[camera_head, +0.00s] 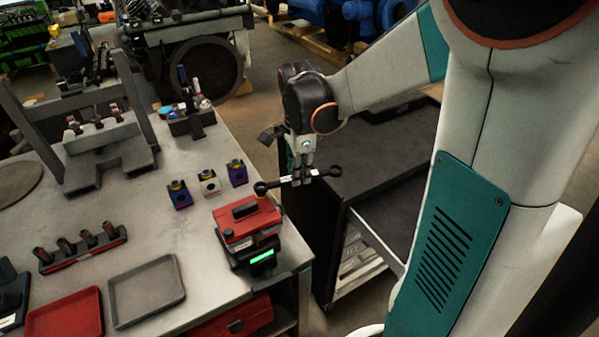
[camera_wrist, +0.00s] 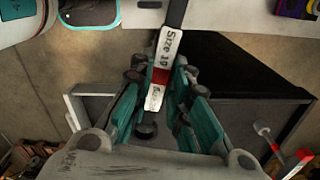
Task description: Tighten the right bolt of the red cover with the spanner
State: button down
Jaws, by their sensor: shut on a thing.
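My gripper (camera_head: 301,178) is shut on the dark spanner (camera_head: 285,182) and holds it roughly level beyond the bench's right edge. The spanner's left ring end is at the red cover's (camera_head: 247,222) far corner; I cannot tell if it is seated on a bolt or just above one. Its other ring end sticks out to the right. The right bolt is not clearly visible. In the wrist view, the spanner's white label (camera_wrist: 165,50) reads "Size 19" and the shaft runs up out of the picture between the gripper's (camera_wrist: 158,95) teal fingers.
The cover sits on a dark unit with a green display (camera_head: 262,256) at the bench corner. Several small coloured blocks (camera_head: 208,182) stand just behind it. A grey tray (camera_head: 146,290) and a red tray (camera_head: 66,316) lie to the left. A dark cabinet (camera_head: 365,160) stands right of the bench.

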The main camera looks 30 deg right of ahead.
jog(key=shift+w+d+n, duration=0.15)
jog(key=shift+w+n, duration=0.95)
jog(key=shift+n, duration=0.1)
jog(key=shift+f+b, duration=0.15)
jog(key=shift+b, duration=0.15)
jog(key=shift+f+b, duration=0.55)
jog(key=shift+f, duration=0.15)
jog(key=shift+s, duration=0.1)
jog(key=shift+s+m, duration=1.05)
jog(key=shift+m, duration=0.15)
